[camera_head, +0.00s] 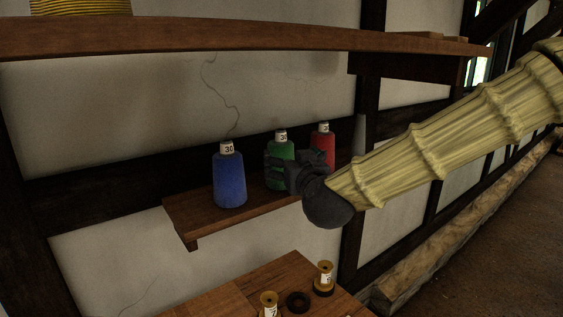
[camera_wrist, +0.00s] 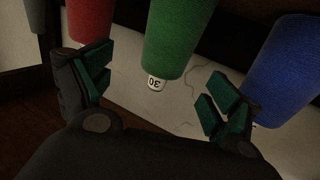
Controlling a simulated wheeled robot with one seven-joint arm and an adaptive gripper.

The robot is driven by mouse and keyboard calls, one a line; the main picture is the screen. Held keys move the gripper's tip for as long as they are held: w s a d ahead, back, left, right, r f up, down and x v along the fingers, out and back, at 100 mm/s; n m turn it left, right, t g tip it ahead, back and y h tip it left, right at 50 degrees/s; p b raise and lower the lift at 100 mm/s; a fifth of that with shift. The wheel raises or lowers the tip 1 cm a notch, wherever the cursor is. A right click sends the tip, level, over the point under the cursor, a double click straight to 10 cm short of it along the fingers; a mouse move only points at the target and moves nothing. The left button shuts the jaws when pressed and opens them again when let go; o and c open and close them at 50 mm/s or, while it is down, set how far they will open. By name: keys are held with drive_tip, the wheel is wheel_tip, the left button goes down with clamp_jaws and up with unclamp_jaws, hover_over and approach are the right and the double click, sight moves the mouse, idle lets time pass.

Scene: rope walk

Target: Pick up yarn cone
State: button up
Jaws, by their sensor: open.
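Three yarn cones stand upright on a small wooden wall shelf (camera_head: 183,218): a blue cone (camera_head: 230,180) at left, a green cone (camera_head: 281,150) in the middle and a red cone (camera_head: 322,146) at right. Each has a white label at its top. My gripper (camera_head: 273,172) is open in front of the green cone and hides part of it. The wrist view looks inverted; there the green cone (camera_wrist: 178,38) shows between the spread fingers, with the red cone (camera_wrist: 90,18) at left and the blue cone (camera_wrist: 288,75) at right. I cannot tell whether the fingers touch it.
A long wooden shelf (camera_head: 250,38) runs above, with a yellow striped item (camera_head: 82,6) on it. Below, a wooden surface (camera_head: 225,298) holds two small gold spools (camera_head: 325,275) and a dark ring (camera_head: 298,301). The neighbouring cones stand close on both sides.

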sight(284, 156)
drive_tip(key=shift+x, duration=1.4)
drive_tip(key=shift+w+a+f+p, duration=0.15)
drive_tip(key=shift+w+a+p, duration=0.2)
drive_tip(key=shift+w+p, duration=0.25)
drive_tip(key=shift+w+a+f+p, duration=0.15)
drive_tip(key=shift+w+a+p, duration=0.25)
drive_tip(key=shift+w, duration=0.3)
drive_tip(key=shift+p+x, duration=0.45)
drive_tip(key=shift+x, duration=0.75)
drive_tip(key=shift+d+f, duration=0.1)
drive_tip(key=c, duration=1.2)
